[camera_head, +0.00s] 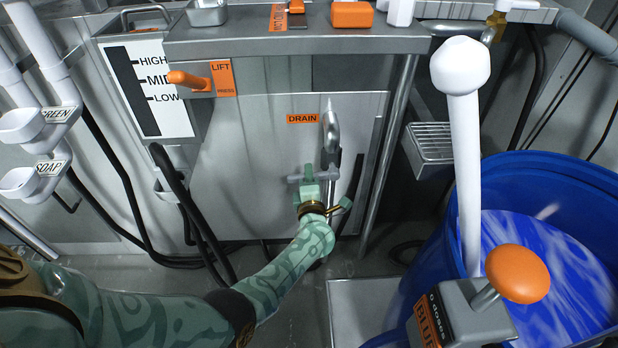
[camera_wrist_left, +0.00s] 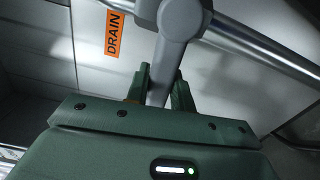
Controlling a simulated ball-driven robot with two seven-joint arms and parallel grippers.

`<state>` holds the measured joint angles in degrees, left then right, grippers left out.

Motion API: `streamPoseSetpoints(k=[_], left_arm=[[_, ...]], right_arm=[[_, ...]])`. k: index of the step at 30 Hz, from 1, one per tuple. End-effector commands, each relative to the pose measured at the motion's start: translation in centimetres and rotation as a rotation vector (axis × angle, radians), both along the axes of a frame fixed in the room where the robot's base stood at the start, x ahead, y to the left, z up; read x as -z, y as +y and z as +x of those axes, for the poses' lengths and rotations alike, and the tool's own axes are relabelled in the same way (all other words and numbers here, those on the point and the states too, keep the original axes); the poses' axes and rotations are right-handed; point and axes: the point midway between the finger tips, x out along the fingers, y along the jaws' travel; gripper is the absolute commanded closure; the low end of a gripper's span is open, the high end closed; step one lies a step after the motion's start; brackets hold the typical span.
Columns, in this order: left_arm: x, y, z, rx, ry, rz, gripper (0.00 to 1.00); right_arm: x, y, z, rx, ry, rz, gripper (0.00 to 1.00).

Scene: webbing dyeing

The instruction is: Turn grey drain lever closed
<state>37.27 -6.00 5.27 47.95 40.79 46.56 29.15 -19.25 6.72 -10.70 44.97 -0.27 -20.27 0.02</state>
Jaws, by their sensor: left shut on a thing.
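The grey drain lever (camera_wrist_left: 157,92) runs down from a round grey hub (camera_wrist_left: 181,16) on the pipe in the left wrist view. My left gripper (camera_head: 309,172) is shut on it, with one green finger on each side of the lever. In the head view the gripper hides most of the lever, and only grey ends (camera_head: 294,179) show beside the fingers. The orange DRAIN label (camera_head: 303,118) is on the panel just above and left of the bent metal drain pipe (camera_head: 331,128). My right gripper is not in view.
A steel shelf (camera_head: 300,45) overhangs the panel. An orange LIFT/PRESS lever (camera_head: 188,79) and black hoses are at left.

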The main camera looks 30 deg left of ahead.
Motion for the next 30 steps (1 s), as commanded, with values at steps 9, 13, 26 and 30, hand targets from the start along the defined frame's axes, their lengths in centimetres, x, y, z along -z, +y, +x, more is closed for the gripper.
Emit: streamPoseSetpoints(k=[9, 13, 26, 30], left_arm=[[-0.47, -0.27, -0.05, 0.005, 0.059, 0.081, 1.00], [-0.48, -0.27, -0.05, 0.005, 0.066, 0.089, 1.00], [-0.49, -0.25, -0.04, 0.005, 0.067, 0.093, 0.55], [-0.55, -0.15, -0.03, 0.003, 0.064, 0.092, 0.55]], right_arm=[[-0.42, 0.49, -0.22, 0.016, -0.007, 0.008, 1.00], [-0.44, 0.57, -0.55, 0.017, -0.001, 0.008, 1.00], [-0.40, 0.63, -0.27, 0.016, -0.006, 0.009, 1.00], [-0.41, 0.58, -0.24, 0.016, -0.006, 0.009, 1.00]])
